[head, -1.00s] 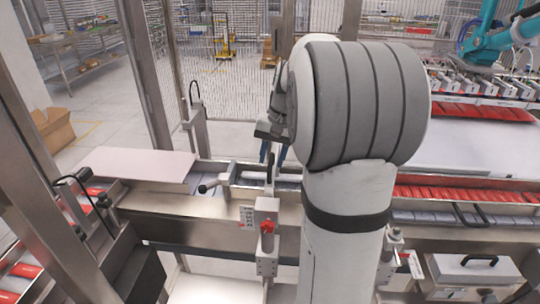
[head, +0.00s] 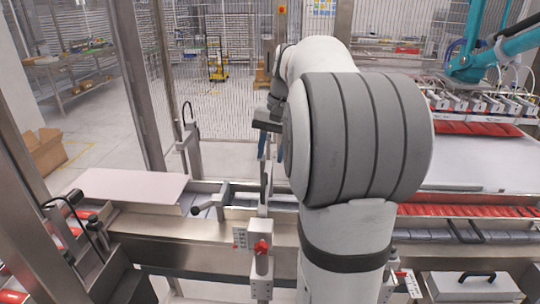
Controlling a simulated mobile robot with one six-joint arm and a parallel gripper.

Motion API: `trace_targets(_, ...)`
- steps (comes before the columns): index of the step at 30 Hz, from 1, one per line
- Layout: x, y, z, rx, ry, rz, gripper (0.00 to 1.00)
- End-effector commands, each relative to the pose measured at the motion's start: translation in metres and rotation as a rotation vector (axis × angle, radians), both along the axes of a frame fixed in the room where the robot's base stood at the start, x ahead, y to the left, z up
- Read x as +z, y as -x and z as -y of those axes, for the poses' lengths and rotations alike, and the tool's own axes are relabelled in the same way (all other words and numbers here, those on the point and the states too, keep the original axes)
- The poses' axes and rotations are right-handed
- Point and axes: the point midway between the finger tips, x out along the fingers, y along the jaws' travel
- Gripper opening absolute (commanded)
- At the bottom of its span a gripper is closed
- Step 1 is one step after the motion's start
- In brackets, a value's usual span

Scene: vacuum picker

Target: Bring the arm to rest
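My arm (head: 365,140), white with grey ribbed bands, rises in the middle right of the head view and stretches away from the camera. My gripper (head: 271,147) shows small at the far end of the arm, left of the thick grey joint. Two thin bluish fingers point down from a dark mount, with a gap between them. The gripper looks open and empty, above the far side of the conveyor line. The joint hides part of the wrist and perhaps part of the gripper.
A steel conveyor (head: 160,225) with red and grey items crosses below. A pale panel (head: 130,186) lies at its left. A post with a red knob (head: 262,246) stands close to my arm. A teal robot arm (head: 505,48) works at right. Wire fencing stands behind.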

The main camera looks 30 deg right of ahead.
Motion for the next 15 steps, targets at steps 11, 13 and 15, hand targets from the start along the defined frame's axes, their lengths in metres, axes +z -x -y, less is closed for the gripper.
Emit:
trace_targets(11, 0.0, 0.001, -0.001, 0.002, 0.001, 0.001, 0.33)
trace_targets(13, -0.001, 0.004, -0.007, 0.014, 0.009, 0.006, 0.33)
trace_targets(15, -0.003, 0.012, -0.021, 0.043, 0.025, 0.014, 0.33)
